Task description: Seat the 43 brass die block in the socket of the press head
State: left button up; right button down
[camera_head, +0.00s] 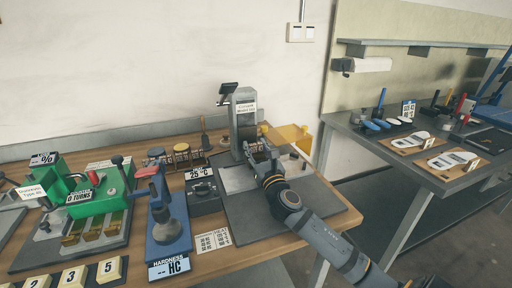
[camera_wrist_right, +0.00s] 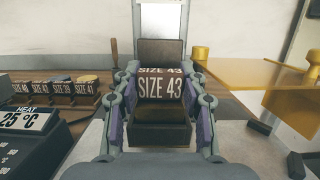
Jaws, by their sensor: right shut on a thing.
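The size 43 die block (camera_wrist_right: 160,86) is dark with white "SIZE 43" lettering, and is held between the fingers of my right gripper (camera_wrist_right: 160,100). In the head view my right gripper (camera_head: 262,156) is at the front of the grey press (camera_head: 243,102), and its fingers mostly hide the block. In the right wrist view a dark part of the press head (camera_wrist_right: 161,50) is right behind the block. Whether the block touches the socket or sits in it cannot be told. My left gripper is not in view.
Several other labelled die blocks (camera_wrist_right: 62,90) stand left of the press, near the heat box (camera_head: 203,190). A yellow bin (camera_head: 291,136) is behind right. A blue hardness tester (camera_head: 167,232) and green machine (camera_head: 97,200) stand left. The grey mat (camera_head: 262,226) is bare in front.

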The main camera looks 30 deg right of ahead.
aim_at(258, 157)
jog(key=shift+p, duration=0.4)
dwell(1.0)
jog(key=shift+f+b, duration=0.75)
jog(key=shift+f, duration=0.2)
jog(key=c, duration=0.7)
grip_release()
jog(key=shift+s, duration=0.1)
jog(key=v, duration=0.7)
jog(key=shift+s, duration=0.2)
